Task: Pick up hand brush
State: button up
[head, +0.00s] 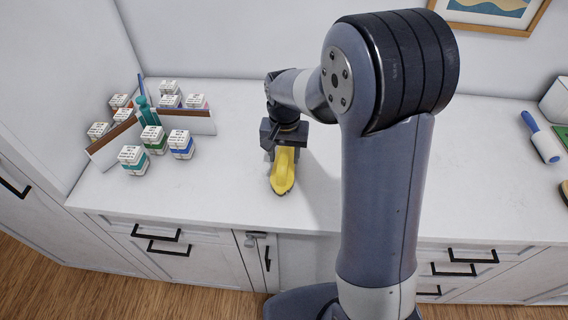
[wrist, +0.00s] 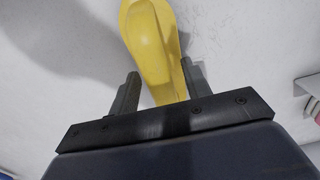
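The yellow hand brush (head: 284,172) lies on the white countertop, pointing toward the front edge. My gripper (head: 284,147) is directly over its back end and hides that part in the head view. In the wrist view, the brush (wrist: 155,40) runs between the two fingers of my gripper (wrist: 160,76), one on each side. The fingers are apart. A narrow gap shows at the left finger, while the right finger looks very close to the brush. Whether either finger touches it is hard to see.
Small labelled boxes (head: 153,137) and a divider rack (head: 190,121) stand to the left. A blue-and-white roller (head: 541,139) lies at the far right. The white counter (head: 235,185) around the brush is clear. Drawers with black handles are below.

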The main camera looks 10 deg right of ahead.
grip_shut()
dwell(0.3)
notch_tip(320, 180, up, 10)
jog(key=shift+r+b, duration=0.1)
jog(key=shift+b, duration=0.4)
jog(key=shift+c, duration=2.4)
grip_release()
jog(key=c, duration=0.4)
jog(key=shift+o, duration=0.2)
jog(key=shift+s, duration=0.1)
